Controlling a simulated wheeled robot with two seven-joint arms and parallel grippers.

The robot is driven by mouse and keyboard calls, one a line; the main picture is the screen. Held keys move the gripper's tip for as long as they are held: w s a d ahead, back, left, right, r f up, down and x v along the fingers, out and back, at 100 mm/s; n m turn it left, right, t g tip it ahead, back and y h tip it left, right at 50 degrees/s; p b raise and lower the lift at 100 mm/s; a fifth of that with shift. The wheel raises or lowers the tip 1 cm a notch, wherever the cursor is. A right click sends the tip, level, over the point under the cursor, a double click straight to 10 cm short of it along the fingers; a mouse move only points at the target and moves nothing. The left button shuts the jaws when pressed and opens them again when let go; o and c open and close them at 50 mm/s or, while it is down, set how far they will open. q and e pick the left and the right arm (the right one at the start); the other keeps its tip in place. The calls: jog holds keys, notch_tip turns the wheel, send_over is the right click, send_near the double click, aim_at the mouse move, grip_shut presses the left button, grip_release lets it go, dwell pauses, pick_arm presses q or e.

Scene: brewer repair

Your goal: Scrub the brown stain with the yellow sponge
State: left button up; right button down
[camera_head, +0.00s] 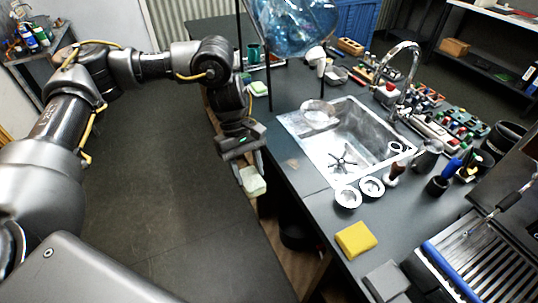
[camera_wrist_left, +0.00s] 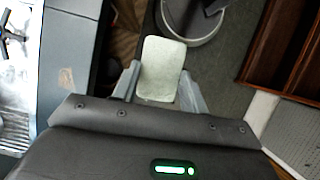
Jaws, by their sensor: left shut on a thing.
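The yellow sponge (camera_head: 355,239) lies on the dark counter, in front of the sink, apart from my gripper. A small brown stain (camera_head: 292,163) is on the counter just left of the sink; it also shows in the left wrist view (camera_wrist_left: 66,77). My left gripper (camera_head: 250,175) hangs just past the counter's left edge, left of the stain. It is shut on a pale green block (camera_head: 253,184), which sits between the fingers in the left wrist view (camera_wrist_left: 162,68). My right gripper is not in view.
The sink (camera_head: 350,135) has a faucet (camera_head: 402,68) behind it. Two small round metal dishes (camera_head: 348,197) stand by its front edge. A grey block (camera_head: 387,281) lies near the yellow sponge. A drip grate (camera_head: 485,262) stands at right. Floor shows left of the counter.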

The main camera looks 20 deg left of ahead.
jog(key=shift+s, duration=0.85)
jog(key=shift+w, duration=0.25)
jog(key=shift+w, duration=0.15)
